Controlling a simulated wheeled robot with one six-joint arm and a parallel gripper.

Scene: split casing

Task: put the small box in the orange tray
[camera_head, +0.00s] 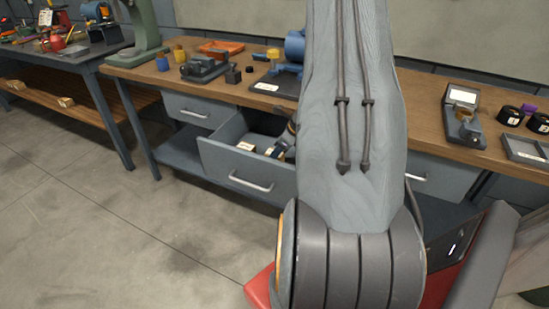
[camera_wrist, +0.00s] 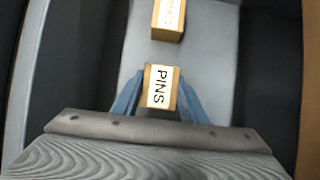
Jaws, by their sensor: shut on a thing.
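A small wooden box with a white label reading PINS (camera_wrist: 160,87) sits between the blue fingers of my gripper (camera_wrist: 160,92), which is shut on it, in the wrist view. It is over or in the open grey drawer (camera_head: 240,177); I cannot tell whether it touches the drawer floor. A second labelled box (camera_wrist: 168,20) lies ahead of it in the drawer; it also shows in the head view (camera_head: 245,147). The orange tray (camera_head: 220,47) is on the workbench top, toward the back left, above the drawer. My arm covers much of the head view.
The drawer walls stand close around my gripper. On the wooden bench (camera_head: 150,70) are a grey fixture (camera_head: 204,68), a yellow-capped item (camera_head: 273,54) and a green machine (camera_head: 145,30). A second bench is at left. The floor (camera_head: 100,220) in front is clear.

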